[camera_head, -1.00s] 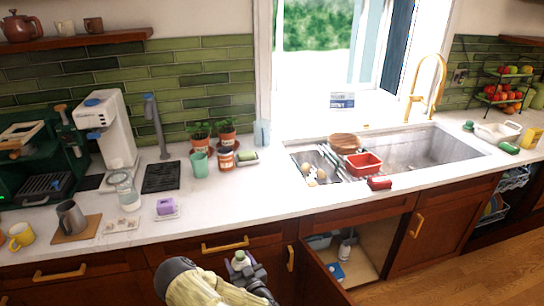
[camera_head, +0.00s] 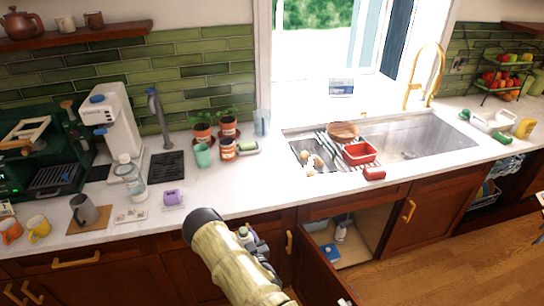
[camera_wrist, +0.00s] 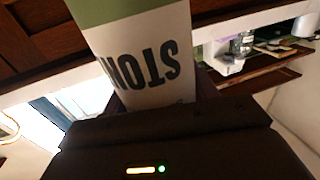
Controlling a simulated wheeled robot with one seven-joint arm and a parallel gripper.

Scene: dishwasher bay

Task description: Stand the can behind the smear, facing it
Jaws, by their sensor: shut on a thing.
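The can (camera_wrist: 150,55) is in my gripper. In the wrist view it fills the upper middle, with a white label, a green band and large dark letters upside down. In the head view only its small pale and green top (camera_head: 243,233) shows, in front of the counter's front edge. My gripper (camera_head: 258,250) is shut on the can, low in the picture, and my arm hides part of it. I cannot make out the smear in either view.
The white counter (camera_head: 235,190) has a clear stretch behind my gripper. A purple thing (camera_head: 173,197) stands left of it and a red thing (camera_head: 374,173) lies right, by the sink (camera_head: 430,135). Cups and plants stand at the back. An open cabinet door (camera_head: 322,272) juts out below.

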